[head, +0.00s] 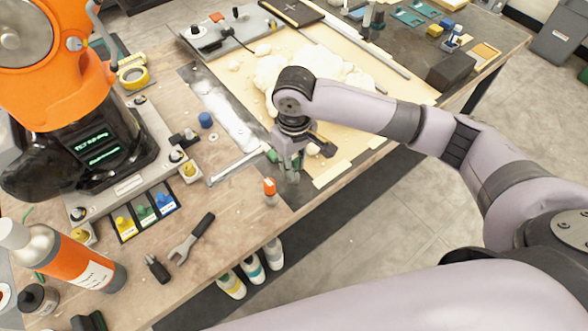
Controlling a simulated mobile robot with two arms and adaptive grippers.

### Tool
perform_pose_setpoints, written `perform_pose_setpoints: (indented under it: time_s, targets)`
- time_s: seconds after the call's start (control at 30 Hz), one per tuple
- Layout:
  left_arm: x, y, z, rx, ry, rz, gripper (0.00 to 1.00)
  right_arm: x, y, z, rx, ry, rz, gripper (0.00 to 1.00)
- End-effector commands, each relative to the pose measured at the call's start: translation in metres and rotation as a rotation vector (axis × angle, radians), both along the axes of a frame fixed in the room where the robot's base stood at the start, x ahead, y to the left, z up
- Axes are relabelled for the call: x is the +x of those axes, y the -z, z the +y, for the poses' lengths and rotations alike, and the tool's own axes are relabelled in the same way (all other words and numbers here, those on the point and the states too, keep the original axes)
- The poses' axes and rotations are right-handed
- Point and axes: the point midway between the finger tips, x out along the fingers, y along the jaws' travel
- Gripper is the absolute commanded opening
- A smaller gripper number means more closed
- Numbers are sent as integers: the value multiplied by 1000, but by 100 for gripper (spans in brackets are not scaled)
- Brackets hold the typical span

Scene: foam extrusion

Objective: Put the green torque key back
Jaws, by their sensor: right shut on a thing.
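My right gripper (290,172) reaches down over the front edge area of the wooden table (222,243) and is shut. A small green part (272,156) shows at its side and looks like the green torque key; the fingers and wrist hide most of it. A dark holder with yellow, green (144,213) and blue labelled sections lies to the left of the gripper, in front of the orange robot's base. My left gripper is not in view.
An orange-capped small bottle (270,191) stands close to the gripper's left. A wrench-like tool (191,238) and an orange spray bottle (70,258) are nearer. Pale foam (335,72) lies on the board behind my arm.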

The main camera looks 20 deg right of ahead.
Motion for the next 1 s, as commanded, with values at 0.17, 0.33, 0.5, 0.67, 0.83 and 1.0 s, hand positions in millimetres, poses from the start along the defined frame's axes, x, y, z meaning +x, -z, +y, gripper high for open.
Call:
perform_pose_setpoints:
  time_s: [0.17, 0.33, 0.5, 0.67, 0.83, 1.0]
  targets:
    - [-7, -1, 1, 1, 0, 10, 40, -1, 28, 0, -1, 0, 2, 0]
    - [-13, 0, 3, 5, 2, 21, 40, 0, 34, 0, 0, -1, -1, 0]
    - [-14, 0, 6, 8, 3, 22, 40, 0, 34, 0, 0, -1, -1, 0]
    - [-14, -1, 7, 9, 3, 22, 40, 0, 36, 0, 0, 0, -1, 24]
    - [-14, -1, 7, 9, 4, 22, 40, 0, 36, 0, 0, 0, 0, 35]
    - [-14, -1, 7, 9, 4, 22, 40, 0, 36, 0, 0, 0, 0, 41]
